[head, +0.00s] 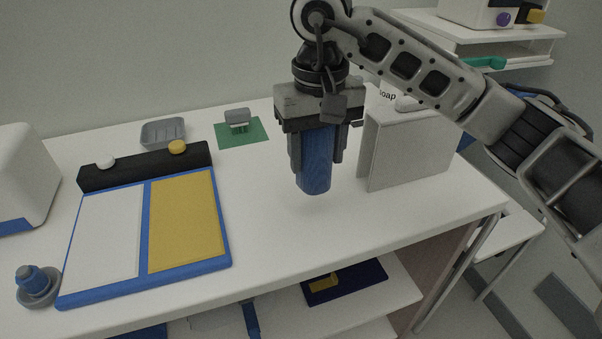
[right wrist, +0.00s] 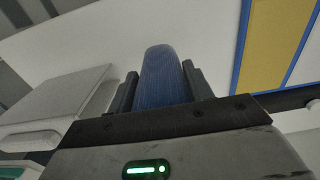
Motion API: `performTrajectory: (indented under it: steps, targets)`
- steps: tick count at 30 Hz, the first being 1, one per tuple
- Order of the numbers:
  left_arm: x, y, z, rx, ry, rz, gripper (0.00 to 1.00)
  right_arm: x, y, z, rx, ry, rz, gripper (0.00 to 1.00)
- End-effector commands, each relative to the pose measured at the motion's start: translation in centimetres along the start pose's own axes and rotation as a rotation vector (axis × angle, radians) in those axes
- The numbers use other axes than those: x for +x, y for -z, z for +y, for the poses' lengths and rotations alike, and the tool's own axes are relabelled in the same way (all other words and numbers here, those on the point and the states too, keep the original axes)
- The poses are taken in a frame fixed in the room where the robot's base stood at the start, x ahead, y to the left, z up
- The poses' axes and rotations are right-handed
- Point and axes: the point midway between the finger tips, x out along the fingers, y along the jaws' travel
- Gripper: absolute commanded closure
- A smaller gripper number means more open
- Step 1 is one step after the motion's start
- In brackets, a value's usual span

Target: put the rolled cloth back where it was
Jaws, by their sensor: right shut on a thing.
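My right gripper (head: 316,150) is shut on a blue rolled cloth (head: 315,176). The cloth hangs upright between the fingers, its lower end above the white table top. In the right wrist view the cloth (right wrist: 165,75) sticks out between the two dark fingers of the gripper (right wrist: 163,88). Its upper part is hidden by the gripper in the head view. My left gripper is not in view.
A white box-like stand (head: 410,155) is close to the right of the gripper. To the left are a blue-framed board (head: 144,235) with white and yellow panels, a green mat (head: 255,138), a grey dish (head: 163,131) and a blue-topped grey object (head: 35,284). The table's front middle is clear.

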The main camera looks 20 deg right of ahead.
Motion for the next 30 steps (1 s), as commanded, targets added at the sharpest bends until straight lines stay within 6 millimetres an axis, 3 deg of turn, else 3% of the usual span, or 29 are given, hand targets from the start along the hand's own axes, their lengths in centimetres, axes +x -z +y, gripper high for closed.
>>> performTrajectory:
  steps: [3,11,18,30]
  targets:
    - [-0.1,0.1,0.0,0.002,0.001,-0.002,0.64,1.6,1.2,-0.7,0.0,0.0,-0.001,1.0]
    - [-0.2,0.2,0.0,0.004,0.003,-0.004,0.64,3.5,2.6,-1.6,0.001,0.001,0.0,1.0]
    - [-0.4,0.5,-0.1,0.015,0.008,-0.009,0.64,6.5,2.6,-1.5,0.0,0.0,0.0,1.0]
    - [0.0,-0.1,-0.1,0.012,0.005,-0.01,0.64,7.2,2.7,-1.5,0.0,0.0,0.003,1.0]
